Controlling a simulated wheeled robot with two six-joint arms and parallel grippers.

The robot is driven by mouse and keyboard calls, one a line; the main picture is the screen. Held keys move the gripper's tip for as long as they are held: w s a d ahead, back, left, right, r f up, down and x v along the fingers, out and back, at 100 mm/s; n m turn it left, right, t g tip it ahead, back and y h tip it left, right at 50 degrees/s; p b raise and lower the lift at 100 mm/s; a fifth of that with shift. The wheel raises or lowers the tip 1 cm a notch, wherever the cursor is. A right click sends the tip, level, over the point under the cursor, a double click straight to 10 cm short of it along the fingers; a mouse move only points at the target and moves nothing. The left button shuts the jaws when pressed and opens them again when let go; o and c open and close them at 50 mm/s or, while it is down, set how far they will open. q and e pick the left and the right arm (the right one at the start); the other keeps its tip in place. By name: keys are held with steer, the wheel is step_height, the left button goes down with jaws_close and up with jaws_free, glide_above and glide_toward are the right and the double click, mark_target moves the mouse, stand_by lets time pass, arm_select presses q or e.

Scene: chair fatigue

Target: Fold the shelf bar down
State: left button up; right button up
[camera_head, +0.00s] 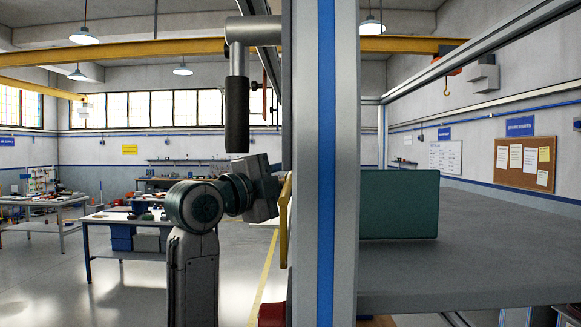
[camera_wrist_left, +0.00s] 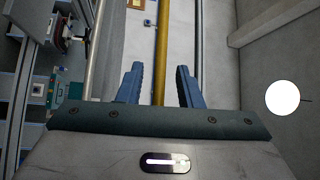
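A grey metal bar with a black cylindrical grip (camera_head: 237,100) hangs down at the upper left of the tall post (camera_head: 340,170). A flat yellow piece (camera_head: 284,222) shows at the post's left edge. I cannot tell which of these is the shelf bar. My left gripper (camera_head: 264,190) is beside the post, below the black grip, apart from it in the picture. In the left wrist view its two dark blue fingers (camera_wrist_left: 160,85) are apart, with nothing held visible between them. My right gripper is not in view.
A grey shelf surface (camera_head: 460,260) with a green block (camera_head: 399,205) lies right of the post. A yellow beam (camera_wrist_left: 162,45) runs behind the fingers, apparently far off. Workbenches (camera_head: 125,235) stand at the back left, with open floor before them.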

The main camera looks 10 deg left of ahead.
arm_select(q)
steer(key=shift+w+d, duration=0.1)
steer(key=shift+w, duration=0.25)
jaws_close()
